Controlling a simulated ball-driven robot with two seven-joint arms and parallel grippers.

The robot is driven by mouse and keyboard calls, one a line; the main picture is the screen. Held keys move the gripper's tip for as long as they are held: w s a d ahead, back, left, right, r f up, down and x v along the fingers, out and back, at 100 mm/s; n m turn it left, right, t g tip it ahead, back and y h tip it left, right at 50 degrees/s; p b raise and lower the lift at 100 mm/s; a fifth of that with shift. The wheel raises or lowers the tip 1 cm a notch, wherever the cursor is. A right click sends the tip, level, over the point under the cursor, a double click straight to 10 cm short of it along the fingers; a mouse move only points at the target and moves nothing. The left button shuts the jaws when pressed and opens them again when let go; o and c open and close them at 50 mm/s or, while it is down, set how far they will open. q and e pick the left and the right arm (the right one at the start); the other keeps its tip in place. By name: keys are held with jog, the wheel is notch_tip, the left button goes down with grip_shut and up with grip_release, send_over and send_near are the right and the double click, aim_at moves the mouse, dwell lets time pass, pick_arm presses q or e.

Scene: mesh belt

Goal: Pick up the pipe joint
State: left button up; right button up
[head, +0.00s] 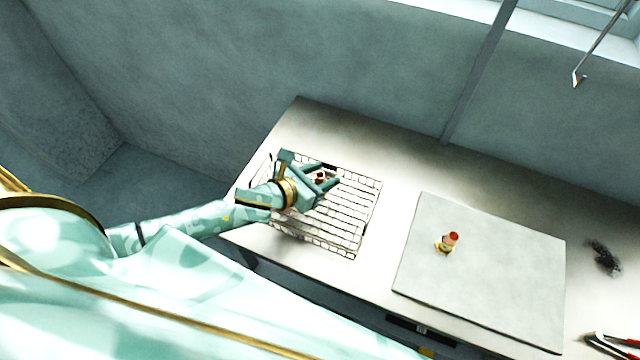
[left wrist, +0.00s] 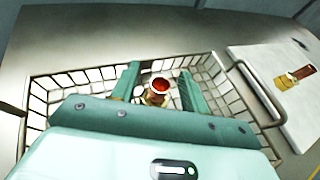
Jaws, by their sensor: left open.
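My left gripper (head: 332,176) is over the basket, open, with one finger on each side of the joint. I see gaps between the joint and both fingers in the left wrist view (left wrist: 159,73). The joint's lower part is partly hidden by the gripper body. My right gripper is not in view.
A similar red-and-brass piece (head: 449,242) is on a grey board (head: 510,285) to the right. A dark tangled clump (head: 604,257) and red-handled pliers (head: 615,345) lie at the far right. The basket's wire rim surrounds the fingers. The bench behind the board is clear.

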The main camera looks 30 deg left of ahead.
pick_arm(q)
jog(key=shift+x, duration=0.75)
grip_shut()
jog(key=shift+r, duration=0.1)
notch_tip(320, 180, up, 3)
jog(key=shift+f+p, duration=0.1)
jog(key=shift+p, duration=0.45)
jog(key=s+d+r+p, duration=0.3)
jog(key=s+d+r, duration=0.1)
jog(key=s+r, duration=0.6)
jog(key=s, duration=0.3)
jog(key=shift+s, duration=0.25)
